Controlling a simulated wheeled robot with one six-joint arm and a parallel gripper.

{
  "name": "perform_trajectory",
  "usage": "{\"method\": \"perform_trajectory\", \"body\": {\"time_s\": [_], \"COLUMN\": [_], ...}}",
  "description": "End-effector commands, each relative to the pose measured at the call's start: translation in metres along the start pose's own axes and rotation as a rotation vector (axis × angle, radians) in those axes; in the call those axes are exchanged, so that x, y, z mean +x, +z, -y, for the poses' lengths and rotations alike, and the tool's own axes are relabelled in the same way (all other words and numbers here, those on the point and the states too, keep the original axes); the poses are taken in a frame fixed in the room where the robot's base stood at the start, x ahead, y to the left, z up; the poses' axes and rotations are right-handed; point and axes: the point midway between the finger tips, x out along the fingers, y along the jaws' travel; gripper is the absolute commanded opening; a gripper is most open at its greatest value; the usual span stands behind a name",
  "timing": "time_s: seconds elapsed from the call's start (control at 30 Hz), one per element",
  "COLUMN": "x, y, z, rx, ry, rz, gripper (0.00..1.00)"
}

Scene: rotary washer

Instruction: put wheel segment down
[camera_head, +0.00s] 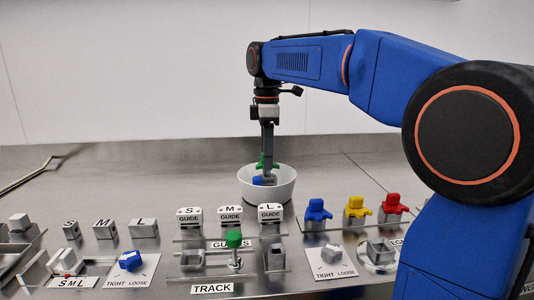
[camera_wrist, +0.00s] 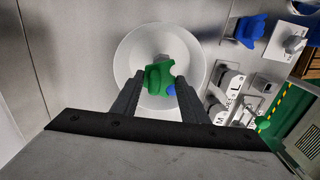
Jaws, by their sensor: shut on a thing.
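A green piece, which I take as the wheel segment (camera_head: 261,162), is between the fingers of my gripper (camera_head: 268,166). In the wrist view the green wheel segment (camera_wrist: 160,75) sits between the two dark fingertips of my gripper (camera_wrist: 159,84). My gripper is shut on it, pointing down over a white round bowl (camera_head: 267,192). The bowl's rim (camera_wrist: 124,60) surrounds the segment in the wrist view. A blue piece (camera_head: 257,180) shows inside the bowl, beside and below the green one. I cannot tell whether the segment touches the bowl's bottom.
Blue (camera_head: 317,211), yellow (camera_head: 356,208) and red (camera_head: 393,206) pieces stand in a row right of the bowl. White guide blocks (camera_head: 230,215) stand in front of it. A green-topped post (camera_head: 234,240) rises from the track. The counter left of the bowl is clear.

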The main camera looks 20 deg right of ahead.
Motion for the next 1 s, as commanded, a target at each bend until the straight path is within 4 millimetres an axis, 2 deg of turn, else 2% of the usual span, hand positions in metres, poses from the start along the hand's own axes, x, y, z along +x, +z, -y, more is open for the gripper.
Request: {"method": "perform_trajectory", "body": {"time_s": [0.17, 0.2, 0.27, 0.3, 0.67, 0.77, 1.0], "x": [0.003, 0.003, 0.003, 0.003, -0.002, -0.012, -0.056], "y": [0.000, 0.000, 0.000, 0.000, 0.000, 0.000, 0.000], "z": [0.000, 0.000, 0.000, 0.000, 0.000, 0.000, -0.001], "rx": [0.000, 0.000, 0.000, 0.000, 0.000, 0.000, 0.000], "ry": [0.000, 0.000, 0.000, 0.000, 0.002, 0.003, 0.003], "rz": [0.000, 0.000, 0.000, 0.000, -0.001, -0.001, -0.001], "gripper": [0.09, 0.42, 0.57, 0.59, 0.59, 0.59, 0.59]}}
